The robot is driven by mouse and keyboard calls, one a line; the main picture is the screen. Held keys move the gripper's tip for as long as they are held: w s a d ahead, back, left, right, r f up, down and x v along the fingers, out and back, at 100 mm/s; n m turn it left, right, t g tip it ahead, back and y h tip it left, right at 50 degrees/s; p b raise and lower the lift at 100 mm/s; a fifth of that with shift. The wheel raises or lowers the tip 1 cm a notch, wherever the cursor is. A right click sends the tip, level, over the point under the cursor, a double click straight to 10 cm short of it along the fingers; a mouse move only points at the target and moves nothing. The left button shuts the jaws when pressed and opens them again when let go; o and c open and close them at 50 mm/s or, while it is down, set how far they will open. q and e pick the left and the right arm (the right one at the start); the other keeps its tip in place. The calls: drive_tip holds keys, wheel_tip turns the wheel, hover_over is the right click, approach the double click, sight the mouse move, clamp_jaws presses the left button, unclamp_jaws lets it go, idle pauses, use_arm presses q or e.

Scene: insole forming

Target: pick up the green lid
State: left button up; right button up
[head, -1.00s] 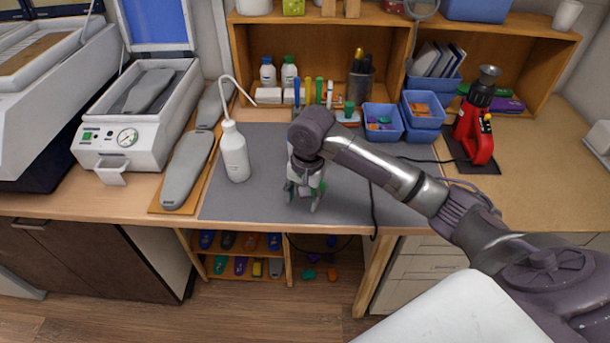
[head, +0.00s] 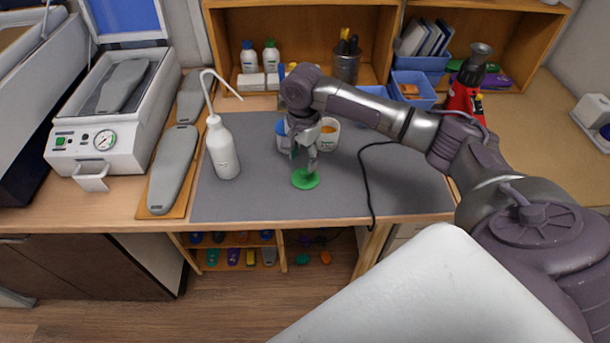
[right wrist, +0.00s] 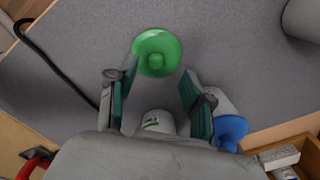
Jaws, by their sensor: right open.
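The green lid (head: 305,179), a round disc with a raised knob, lies flat on the grey mat (head: 400,190). It shows clearly in the right wrist view (right wrist: 157,52), with its knob at the centre. My right gripper (head: 303,161) points down above the lid and partly overlaps its far edge in the head view. In the right wrist view its two green-padded fingers (right wrist: 159,84) are apart, with nothing between them; the lid appears just beyond the tips. My left gripper is not in view.
Close behind the gripper stand a white cup (head: 329,135) with orange contents and a blue-topped container (head: 281,132). A white wash bottle (head: 222,150) stands to the left. A black cable (head: 371,180) lies to the right. The mat's front is clear.

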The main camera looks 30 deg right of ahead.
sight(305, 172)
drive_tip(key=f, duration=0.1)
drive_tip(key=f+p, duration=0.1)
drive_tip(key=f, duration=0.2)
drive_tip(key=shift+s+d+f, duration=0.15)
drive_tip(key=shift+s+f, duration=0.05)
drive_tip(key=shift+s, duration=0.05)
drive_tip(key=shift+f, duration=0.25)
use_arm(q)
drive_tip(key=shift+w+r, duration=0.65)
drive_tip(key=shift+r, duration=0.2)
use_arm(e)
drive_tip(key=shift+c, duration=0.3)
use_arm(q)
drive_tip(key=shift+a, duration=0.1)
use_arm(e)
clamp_jaws()
